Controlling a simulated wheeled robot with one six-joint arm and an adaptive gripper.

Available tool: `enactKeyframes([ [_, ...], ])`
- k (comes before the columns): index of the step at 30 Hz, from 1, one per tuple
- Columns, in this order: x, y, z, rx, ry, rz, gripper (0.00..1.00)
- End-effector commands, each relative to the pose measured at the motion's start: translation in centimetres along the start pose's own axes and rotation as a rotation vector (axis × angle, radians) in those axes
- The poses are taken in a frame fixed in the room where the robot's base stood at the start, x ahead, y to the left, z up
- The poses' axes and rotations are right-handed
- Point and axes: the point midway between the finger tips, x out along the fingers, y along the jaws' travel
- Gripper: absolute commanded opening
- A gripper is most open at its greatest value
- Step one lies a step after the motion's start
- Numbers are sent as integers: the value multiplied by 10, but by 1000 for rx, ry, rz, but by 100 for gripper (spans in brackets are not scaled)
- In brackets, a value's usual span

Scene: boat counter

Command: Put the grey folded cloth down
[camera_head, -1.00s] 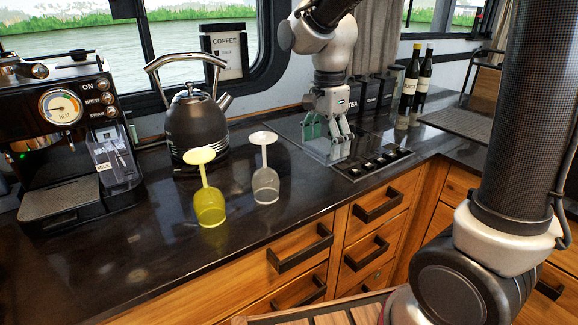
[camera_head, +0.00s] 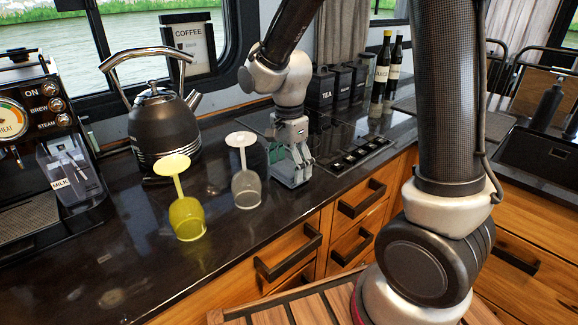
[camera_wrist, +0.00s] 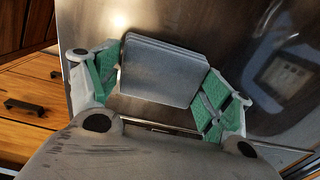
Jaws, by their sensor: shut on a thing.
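The grey folded cloth (camera_wrist: 164,72) shows in the wrist view as a flat layered block between the green pads of my gripper (camera_wrist: 165,85). My gripper is shut on it. In the head view my gripper (camera_head: 290,170) points down, low over the dark counter (camera_head: 130,245), just right of an upside-down clear glass and left of the hob controls. The cloth is hard to tell apart from the fingers there. I cannot tell whether it touches the counter.
The clear wine glass (camera_head: 246,187) stands upside down close to my gripper, with a yellow one (camera_head: 187,217) further left. A black kettle (camera_head: 165,125) stands behind them. Hob controls (camera_head: 357,155) lie to the right. The front-left counter is clear.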

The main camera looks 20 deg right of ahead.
Motion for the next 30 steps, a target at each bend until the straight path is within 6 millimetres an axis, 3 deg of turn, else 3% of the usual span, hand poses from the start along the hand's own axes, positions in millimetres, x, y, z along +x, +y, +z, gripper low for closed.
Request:
enactKeyframes([
  [11, 5, 0, 0, 0, 0, 1, 45],
  [12, 4, 0, 0, 0, 0, 0, 87],
  [15, 4, 0, 0, 0, 0, 0, 100],
  [26, 3, 0, 0, 0, 0, -1, 100],
  [30, -10, -1, 0, 0, 0, -5, 100],
])
